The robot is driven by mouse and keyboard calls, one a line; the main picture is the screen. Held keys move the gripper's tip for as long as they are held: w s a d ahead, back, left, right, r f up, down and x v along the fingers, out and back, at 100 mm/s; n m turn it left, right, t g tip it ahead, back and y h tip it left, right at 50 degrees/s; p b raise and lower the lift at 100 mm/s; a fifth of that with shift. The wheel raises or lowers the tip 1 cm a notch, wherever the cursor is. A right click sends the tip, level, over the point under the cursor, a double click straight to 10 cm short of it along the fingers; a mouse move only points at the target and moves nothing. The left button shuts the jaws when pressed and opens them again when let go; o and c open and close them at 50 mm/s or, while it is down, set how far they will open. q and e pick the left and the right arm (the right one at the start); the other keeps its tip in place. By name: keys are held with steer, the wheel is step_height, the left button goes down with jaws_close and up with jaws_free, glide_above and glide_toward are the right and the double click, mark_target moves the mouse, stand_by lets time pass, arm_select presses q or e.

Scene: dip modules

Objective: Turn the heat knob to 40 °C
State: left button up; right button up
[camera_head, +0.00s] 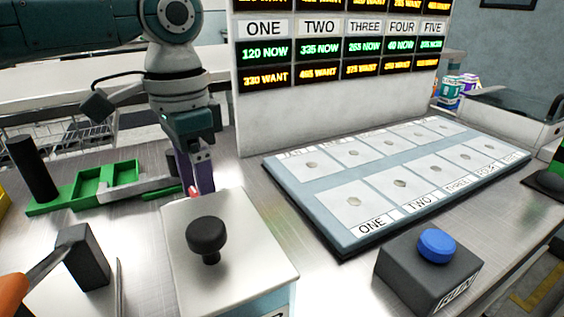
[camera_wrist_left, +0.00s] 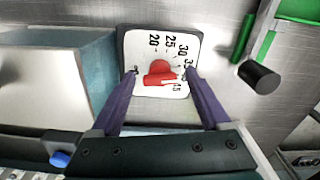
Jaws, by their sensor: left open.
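The red heat knob (camera_wrist_left: 160,72) sits on a white dial plate (camera_wrist_left: 140,50) in the left wrist view. Its scale shows 20, 25, 30, part of 35, and 45; the 40 mark is mostly hidden by a fingertip. The white line on the knob points right, to the part of the scale between 35 and 45; the exact reading is unclear. My left gripper (camera_wrist_left: 162,72) is open, with one purple finger on each side of the knob. Contact cannot be told. In the head view, my left gripper (camera_head: 195,188) points down behind the white box, with a bit of red beside it.
A white box (camera_head: 180,250) with a black knob (camera_head: 207,236) stands in front of the gripper. A green rack (camera_head: 85,190) lies left. A labelled tray (camera_head: 290,190) and a blue-buttoned box (camera_head: 425,275) stand right. A black block (camera_head: 83,258) is front left.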

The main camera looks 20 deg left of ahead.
arm_select(q)
steer(key=shift+f, duration=0.25)
jaws_close()
stand_by(0.5)
